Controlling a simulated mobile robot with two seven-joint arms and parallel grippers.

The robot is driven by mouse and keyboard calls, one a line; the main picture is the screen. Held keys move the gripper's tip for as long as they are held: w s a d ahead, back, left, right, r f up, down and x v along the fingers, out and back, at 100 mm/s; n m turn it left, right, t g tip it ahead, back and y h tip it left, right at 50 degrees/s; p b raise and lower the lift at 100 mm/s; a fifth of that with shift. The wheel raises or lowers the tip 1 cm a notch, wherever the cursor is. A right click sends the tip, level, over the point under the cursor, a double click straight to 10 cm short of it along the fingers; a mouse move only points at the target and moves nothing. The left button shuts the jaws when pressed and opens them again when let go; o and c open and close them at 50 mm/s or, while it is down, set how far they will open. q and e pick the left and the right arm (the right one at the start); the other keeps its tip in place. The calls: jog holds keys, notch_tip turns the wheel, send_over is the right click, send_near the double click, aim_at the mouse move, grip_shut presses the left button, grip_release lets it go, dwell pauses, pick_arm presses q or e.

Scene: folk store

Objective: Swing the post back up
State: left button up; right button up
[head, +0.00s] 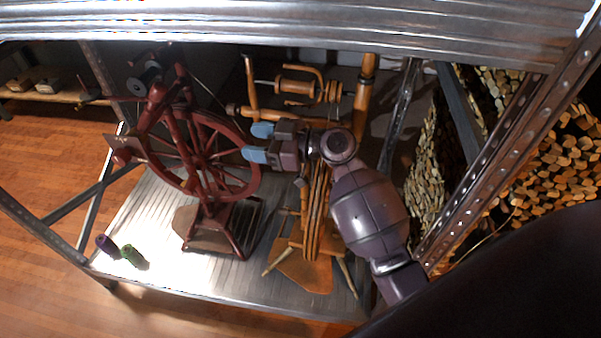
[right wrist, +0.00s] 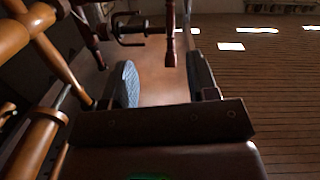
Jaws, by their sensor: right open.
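A dark red spinning wheel (head: 207,150) stands on the left of a metal shelf, and a lighter orange-brown spinning wheel (head: 312,215) stands to its right. My right gripper (head: 256,142) is open and empty, its blue-padded fingers pointing left at the right rim of the red wheel. In the right wrist view its two fingers (right wrist: 164,82) are spread apart. A thin dark red turned post (right wrist: 170,35) shows beyond the fingertips, in line with the gap and not held. I cannot tell which post the task means. My left gripper is not in view.
The orange wheel's upright posts (head: 366,85) stand close by my right gripper. The shelf board above (head: 300,22) and a perforated metal upright (head: 500,160) bound the space. Purple and green spools (head: 131,254) sit at the shelf's front left. Stacked firewood (head: 550,150) is at right.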

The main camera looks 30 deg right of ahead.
pick_arm(q)
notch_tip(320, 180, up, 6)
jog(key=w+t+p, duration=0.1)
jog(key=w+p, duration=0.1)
jog(key=p, duration=0.1)
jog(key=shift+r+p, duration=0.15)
jog(key=shift+p, duration=0.25)
pick_arm(e)
jog(key=s+d+f+m+t+h, duration=0.1)
jog(key=s+d+f+m+h, duration=0.5)
jog(key=f, duration=0.1)
jog(key=shift+s+h, duration=0.15)
jog(key=shift+h, duration=0.25)
jog(key=shift+d+f, duration=0.1)
